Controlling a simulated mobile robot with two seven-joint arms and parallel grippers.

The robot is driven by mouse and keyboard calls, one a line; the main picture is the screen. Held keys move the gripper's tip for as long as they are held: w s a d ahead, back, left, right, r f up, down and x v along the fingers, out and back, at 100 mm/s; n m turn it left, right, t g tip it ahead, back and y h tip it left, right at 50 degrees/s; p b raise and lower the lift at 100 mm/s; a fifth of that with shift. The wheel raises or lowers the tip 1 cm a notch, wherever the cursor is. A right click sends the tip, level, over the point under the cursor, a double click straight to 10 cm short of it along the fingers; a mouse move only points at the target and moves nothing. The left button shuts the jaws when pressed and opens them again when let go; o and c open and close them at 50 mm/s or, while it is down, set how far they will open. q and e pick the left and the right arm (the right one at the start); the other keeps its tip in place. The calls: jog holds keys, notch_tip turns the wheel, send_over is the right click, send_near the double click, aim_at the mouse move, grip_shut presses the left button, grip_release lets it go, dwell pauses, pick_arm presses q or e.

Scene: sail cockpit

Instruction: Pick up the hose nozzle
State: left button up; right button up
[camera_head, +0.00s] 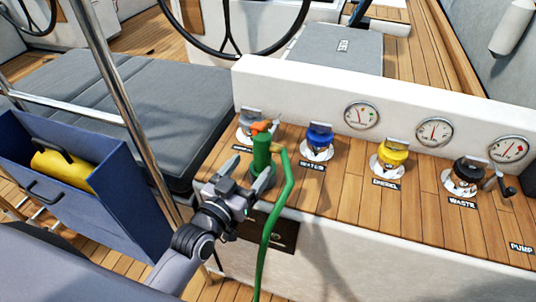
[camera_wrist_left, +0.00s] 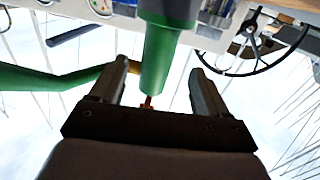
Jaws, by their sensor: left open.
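The hose nozzle (camera_head: 262,150) is green with an orange top and stands upright at the left end of the wooden deck strip. Its green hose (camera_head: 284,195) bends off to the right and hangs down over the front edge. My left gripper (camera_head: 247,176) is open beside the lower part of the nozzle. In the left wrist view, the green nozzle body (camera_wrist_left: 162,55) lies between the two spread fingers of the gripper (camera_wrist_left: 160,68), with visible gaps on both sides. The nozzle's foot is partly hidden by the gripper. My right gripper is not in view.
Blue (camera_head: 319,139), yellow (camera_head: 392,154) and black (camera_head: 466,175) deck fittings stand right of the nozzle, and a grey one (camera_head: 250,120) is close behind it. A white wall with gauges (camera_head: 435,131) rises behind. A steel rail (camera_head: 120,95) and blue locker (camera_head: 120,205) are left.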

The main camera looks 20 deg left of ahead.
aim_at(258, 158)
pick_arm(q)
jog(key=shift+w+d, duration=0.1)
jog(key=shift+w, duration=0.55)
jog(key=shift+w+d, duration=0.2)
jog(key=shift+w, duration=0.6)
jog(key=shift+w+d, duration=0.2)
jog(key=shift+w, duration=0.6)
jog(key=shift+w+d, duration=0.2)
jog(key=shift+w, duration=0.6)
jog(key=shift+r, duration=0.15)
jog(key=c, duration=1.4)
